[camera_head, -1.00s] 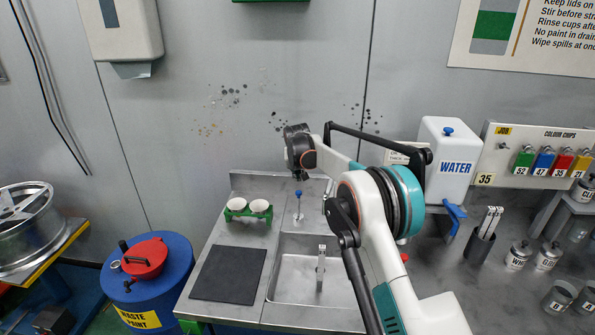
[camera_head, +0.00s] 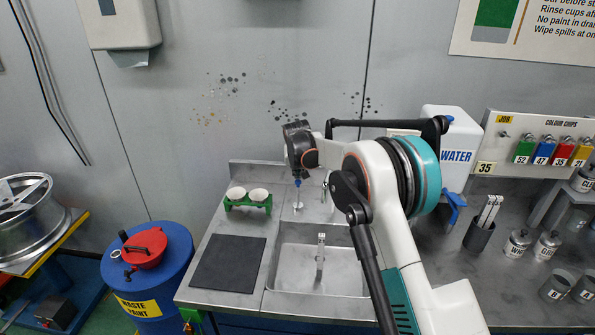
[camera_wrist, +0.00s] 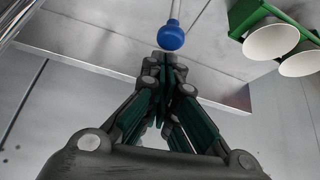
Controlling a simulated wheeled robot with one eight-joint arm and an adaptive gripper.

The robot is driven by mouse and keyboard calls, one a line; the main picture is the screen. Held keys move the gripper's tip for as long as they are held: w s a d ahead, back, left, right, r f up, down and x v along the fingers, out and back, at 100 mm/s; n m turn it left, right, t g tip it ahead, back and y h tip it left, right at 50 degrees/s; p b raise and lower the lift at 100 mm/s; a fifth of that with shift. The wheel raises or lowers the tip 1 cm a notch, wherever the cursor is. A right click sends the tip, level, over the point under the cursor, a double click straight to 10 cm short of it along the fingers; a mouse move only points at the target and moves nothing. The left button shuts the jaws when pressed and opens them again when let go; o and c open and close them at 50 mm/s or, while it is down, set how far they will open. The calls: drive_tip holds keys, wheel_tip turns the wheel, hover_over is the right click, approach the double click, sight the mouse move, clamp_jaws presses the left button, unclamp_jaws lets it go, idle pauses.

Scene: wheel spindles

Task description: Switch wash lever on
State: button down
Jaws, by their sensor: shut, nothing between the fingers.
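The wash lever looks to be the thin metal rod with a blue knob (camera_head: 298,183) on the counter behind the sink. The blue knob also shows large in the wrist view (camera_wrist: 171,37), just beyond my fingertips. My gripper (camera_wrist: 170,62) is shut and empty. Its fingertips appear very close to the knob; I cannot tell whether they touch it. In the head view my dark wrist hangs just above the knob and hides my fingers. The sink (camera_head: 283,282) is in front of the lever, with a metal spout (camera_head: 320,250) over it.
A green holder (camera_head: 247,206) with two white cups stands left of the lever and shows at the wrist view's upper right. A dark mat (camera_head: 228,265) lies in front of it. A white water container (camera_head: 445,150) stands to the right. The wall is close behind.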

sight(296, 182)
drive_tip(key=shift+s+t+b, duration=0.35)
drive_tip(key=shift+s+t, duration=0.05)
drive_tip(key=shift+s, duration=0.05)
drive_tip(key=shift+s, duration=0.15)
drive_tip(key=shift+s+a+f+t+b, duration=0.1)
drive_tip(key=shift+s+t+b, duration=0.8)
drive_tip(key=shift+s+b, duration=0.05)
drive_tip(key=s+f+t+b, duration=0.4)
drive_tip(key=s+t+b, duration=0.2)
drive_tip(key=s+b, duration=0.3)
drive_tip(key=shift+s+b, duration=0.3)
drive_tip(key=shift+s+f, duration=0.1)
drive_tip(key=shift+f, duration=0.1)
